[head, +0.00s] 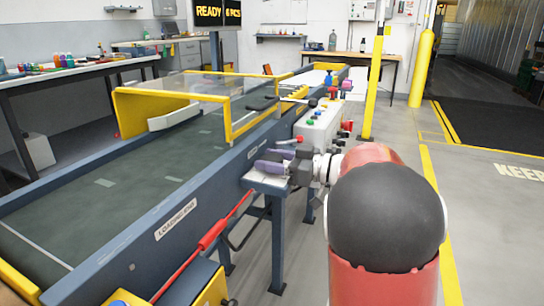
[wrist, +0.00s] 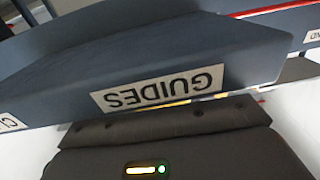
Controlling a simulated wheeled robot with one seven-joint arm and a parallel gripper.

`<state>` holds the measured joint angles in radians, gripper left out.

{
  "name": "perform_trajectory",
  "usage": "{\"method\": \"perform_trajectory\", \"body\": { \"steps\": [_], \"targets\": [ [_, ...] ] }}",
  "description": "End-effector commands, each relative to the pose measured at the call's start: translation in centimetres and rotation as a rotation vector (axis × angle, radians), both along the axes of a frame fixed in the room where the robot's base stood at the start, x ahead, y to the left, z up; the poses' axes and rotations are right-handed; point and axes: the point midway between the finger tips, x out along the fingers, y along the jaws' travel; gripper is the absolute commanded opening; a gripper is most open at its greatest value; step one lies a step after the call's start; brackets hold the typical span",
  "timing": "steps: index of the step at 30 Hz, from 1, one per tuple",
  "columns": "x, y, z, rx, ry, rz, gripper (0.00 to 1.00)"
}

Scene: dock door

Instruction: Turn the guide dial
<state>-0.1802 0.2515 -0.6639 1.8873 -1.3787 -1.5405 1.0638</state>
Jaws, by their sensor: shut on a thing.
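My gripper (head: 270,160) reaches in from the right to the side of the conveyor in the head view. Its two fingers are closed together just above a small grey ledge (head: 272,184), on the guide dial. The dial is largely hidden by the fingers, so its angle cannot be told. In the wrist view, a white label reading GUIDES (wrist: 158,89) shows upside down on a blue-grey face. The dark gripper body (wrist: 170,150), with a small green light, fills the bottom of that view; the fingertips do not show clearly there.
The conveyor (head: 120,195) runs along the left, with a yellow-framed clear guard (head: 155,105). A light control box (head: 318,122) with coloured buttons stands just beyond my gripper. Floor at right is open.

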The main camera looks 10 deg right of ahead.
Motion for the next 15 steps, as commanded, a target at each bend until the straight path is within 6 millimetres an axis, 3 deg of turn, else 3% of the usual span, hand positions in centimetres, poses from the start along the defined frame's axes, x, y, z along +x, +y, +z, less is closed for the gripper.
{"method": "perform_trajectory", "body": {
  "steps": [15],
  "targets": [
    [0.06,0.06,0.05,-0.001,-0.003,0.212,0.27]
  ]
}}
